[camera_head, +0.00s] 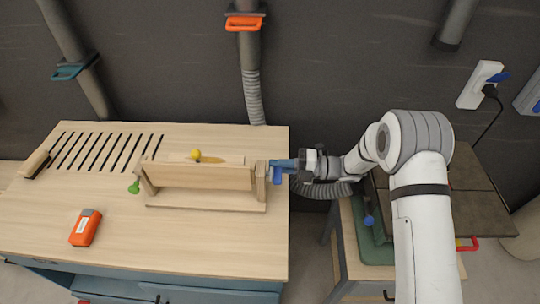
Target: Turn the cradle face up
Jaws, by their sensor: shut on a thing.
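The cradle (202,177) is a pale wooden panel held between two upright wooden end posts on a flat base (205,207). It lies lengthwise across the right part of the workbench. Its broad panel side is tilted toward the camera, and I cannot tell which side is its face. A green knob (134,187) is at the left post. A yellow knob (196,155) shows just behind the panel's upper edge. My gripper (277,168) reaches in from the right and is shut on a blue part at the right post. The exact contact is too small to make out.
The workbench (150,250) has slots at the back left, a wooden-handled tool (35,163) at its left edge and an orange device (86,228) in front. The bench front is mostly clear. A dark-topped side table (430,205) stands right, beneath my arm. Hoses hang behind.

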